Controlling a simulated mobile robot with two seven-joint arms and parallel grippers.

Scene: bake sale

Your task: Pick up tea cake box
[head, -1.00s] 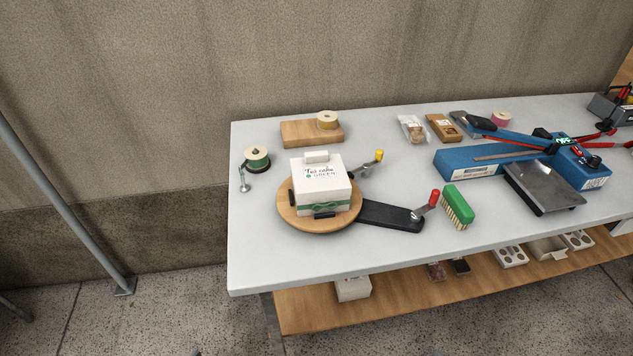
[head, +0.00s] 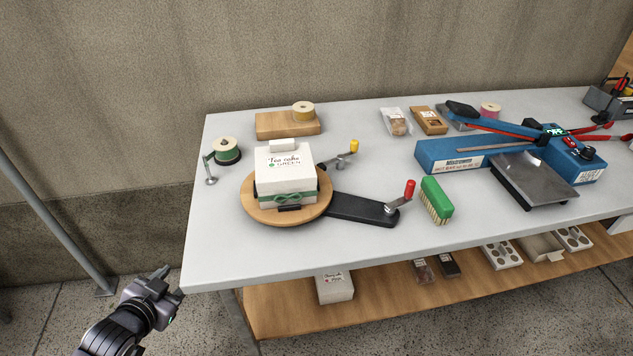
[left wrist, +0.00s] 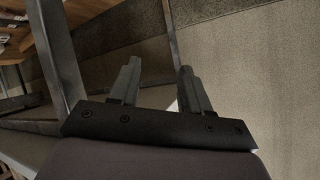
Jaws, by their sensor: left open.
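The tea cake box (head: 286,176) is a white box with a green band and a white handle-like piece on top. It stands upright on a round wooden turntable (head: 253,209) with a black arm and a red-knobbed crank. My left gripper (head: 166,280) is at the lower left, off the table's front left corner and well apart from the box. In the left wrist view its two fingers (left wrist: 157,80) are spread with nothing between them. My right gripper does not show.
A green ribbon spool (head: 228,150) stands left of the box, and a wooden block (head: 280,126) with a tape roll lies behind it. A green brush (head: 436,199) and blue sealer (head: 455,156) are to the right. The table's front left area is clear.

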